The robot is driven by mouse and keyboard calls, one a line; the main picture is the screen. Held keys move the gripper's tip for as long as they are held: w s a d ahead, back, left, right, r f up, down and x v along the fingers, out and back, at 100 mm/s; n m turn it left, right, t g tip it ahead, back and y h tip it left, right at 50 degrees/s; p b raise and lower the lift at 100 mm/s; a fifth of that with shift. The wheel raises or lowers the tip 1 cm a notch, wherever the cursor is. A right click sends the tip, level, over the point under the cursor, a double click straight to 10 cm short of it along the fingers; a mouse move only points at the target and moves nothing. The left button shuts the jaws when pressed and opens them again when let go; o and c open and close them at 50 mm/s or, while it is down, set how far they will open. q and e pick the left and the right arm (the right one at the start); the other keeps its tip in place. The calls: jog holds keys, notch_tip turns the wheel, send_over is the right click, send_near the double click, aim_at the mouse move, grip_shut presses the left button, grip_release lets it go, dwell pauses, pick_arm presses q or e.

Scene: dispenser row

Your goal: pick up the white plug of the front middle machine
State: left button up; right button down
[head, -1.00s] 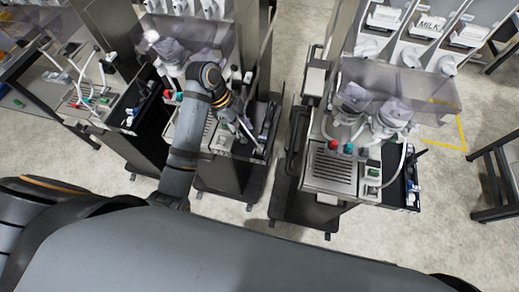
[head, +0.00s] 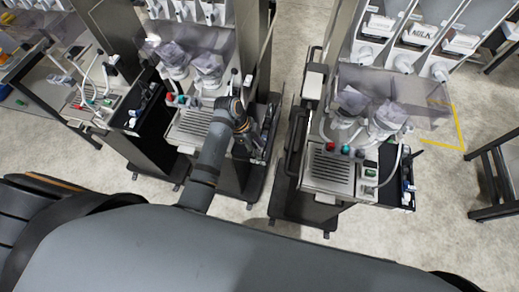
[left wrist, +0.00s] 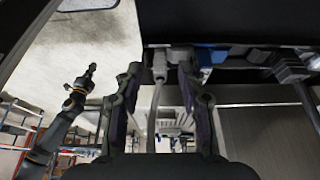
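My left arm reaches over the middle machine (head: 190,128), and its gripper (head: 256,146) is down at the black side tray (head: 272,118) on that machine's right. In the left wrist view a whitish plug (left wrist: 160,66) with a pale cable (left wrist: 154,105) lies between the two fingers of my left gripper (left wrist: 160,74). The fingers are open, with a gap visible on each side of the plug. In the head view the arm and gripper hide the plug. My right arm shows small in the left wrist view, its gripper (left wrist: 89,73) too small to read.
Another machine (head: 330,170) stands to the right across a narrow gap, with its own side tray. A further machine (head: 100,105) stands at the left. In the left wrist view blue and grey items (left wrist: 210,56) sit right beside the plug. Open floor (head: 440,200) lies at the right.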

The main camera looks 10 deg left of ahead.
pick_arm(q)
grip_shut()
jog(key=shift+r, duration=0.1)
pick_arm(e)
jog(key=shift+r, duration=0.1)
